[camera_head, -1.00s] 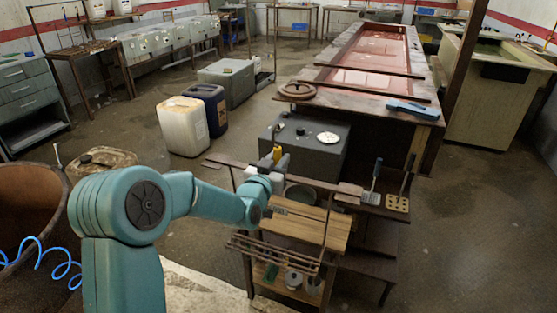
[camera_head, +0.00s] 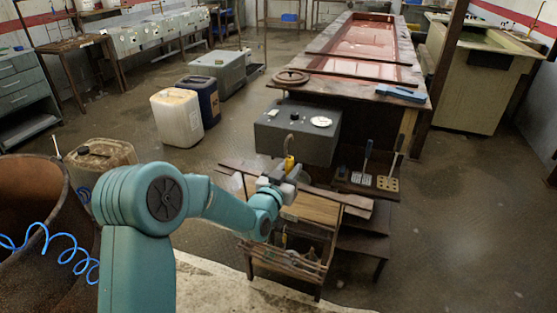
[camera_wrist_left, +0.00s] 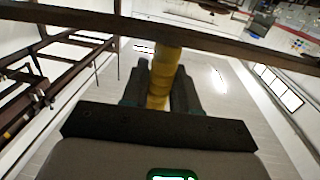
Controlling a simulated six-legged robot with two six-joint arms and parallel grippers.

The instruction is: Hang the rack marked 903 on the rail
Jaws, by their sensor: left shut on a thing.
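My left gripper (camera_head: 287,174) is shut on the yellow grip (camera_head: 289,162) of a dark brown rack. A hook shows above the grip. In the left wrist view the yellow grip (camera_wrist_left: 163,75) stands between the jaws, with a dark bar crossing above. The number 903 is not readable. I cannot make out for certain which bar is the rail. My right gripper is not in view.
A grey box (camera_head: 298,132) with dials stands just beyond the gripper. A long red-lined tank (camera_head: 365,45) with dark cross bars lies behind it. A small wooden stand (camera_head: 318,209) is below. A white canister (camera_head: 175,118) and a rusty drum (camera_head: 30,190) stand at left.

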